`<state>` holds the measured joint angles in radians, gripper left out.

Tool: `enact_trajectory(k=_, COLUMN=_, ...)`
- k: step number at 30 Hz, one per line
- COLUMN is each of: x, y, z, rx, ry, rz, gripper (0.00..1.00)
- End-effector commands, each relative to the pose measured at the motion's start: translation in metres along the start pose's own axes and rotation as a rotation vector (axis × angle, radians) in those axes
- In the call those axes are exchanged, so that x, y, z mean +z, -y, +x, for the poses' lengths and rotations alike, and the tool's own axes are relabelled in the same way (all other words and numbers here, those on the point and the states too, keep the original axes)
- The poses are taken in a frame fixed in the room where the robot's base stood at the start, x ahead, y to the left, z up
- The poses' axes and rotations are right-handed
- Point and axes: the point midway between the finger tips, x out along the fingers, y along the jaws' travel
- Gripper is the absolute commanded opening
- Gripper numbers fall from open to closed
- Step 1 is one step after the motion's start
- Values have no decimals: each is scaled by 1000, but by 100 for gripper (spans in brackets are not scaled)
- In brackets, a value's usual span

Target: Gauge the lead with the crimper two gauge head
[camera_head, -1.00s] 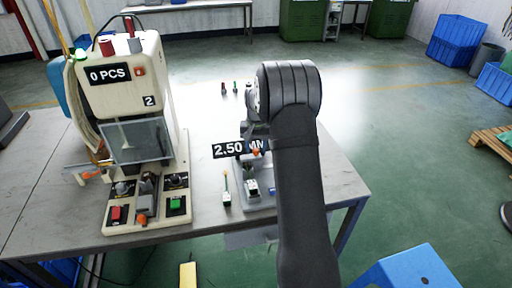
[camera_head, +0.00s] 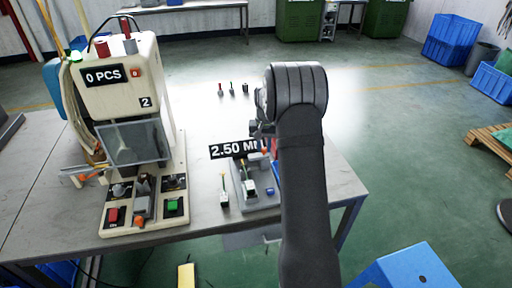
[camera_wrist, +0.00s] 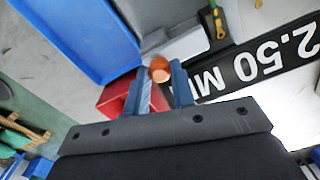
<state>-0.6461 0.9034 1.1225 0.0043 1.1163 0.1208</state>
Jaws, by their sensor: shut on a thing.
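My gripper (camera_wrist: 159,84) is shut on a small rounded orange piece (camera_wrist: 159,69) that shows between its two blue-grey fingers in the wrist view. I cannot tell whether this piece belongs to the lead. In the head view my arm hides most of the gripper, which is at the right of the gauge display (camera_head: 233,150) reading 2.50. The display also shows in the wrist view (camera_wrist: 270,65). The grey fixture (camera_head: 263,203) stands below it, partly behind my arm. Crimper two (camera_head: 122,75), marked 2 and showing 0 PCS, stands at the left.
A small white block with upright coloured wires (camera_head: 224,198) stands left of the fixture, and a similar white one (camera_head: 250,189) is on it. Several small pieces (camera_head: 232,89) stand farther back. The table (camera_head: 205,110) is bare between the crimper and these pieces. A blue stool (camera_head: 410,268) is at front right.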

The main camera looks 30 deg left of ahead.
Motion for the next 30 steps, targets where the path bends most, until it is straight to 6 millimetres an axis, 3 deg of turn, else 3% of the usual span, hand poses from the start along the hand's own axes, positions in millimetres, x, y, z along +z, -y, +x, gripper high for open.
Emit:
enact_trajectory(k=7, x=-1, y=-6, z=0, rx=7, ry=-2, rz=0, gripper=0)
enact_trajectory(k=8, x=-1, y=-6, z=0, rx=7, ry=-2, rz=1, gripper=27)
enact_trajectory(k=11, x=-1, y=-6, z=0, rx=6, ry=-2, rz=1, gripper=45)
enact_trajectory(k=22, x=-1, y=-4, z=-6, rx=4, ry=-3, rz=0, gripper=45)
enact_trajectory(k=26, x=-2, y=-4, z=-25, rx=4, ry=-5, rz=0, gripper=45)
enact_trajectory(k=30, x=-2, y=-4, z=-57, rx=4, ry=-6, rz=0, gripper=45)
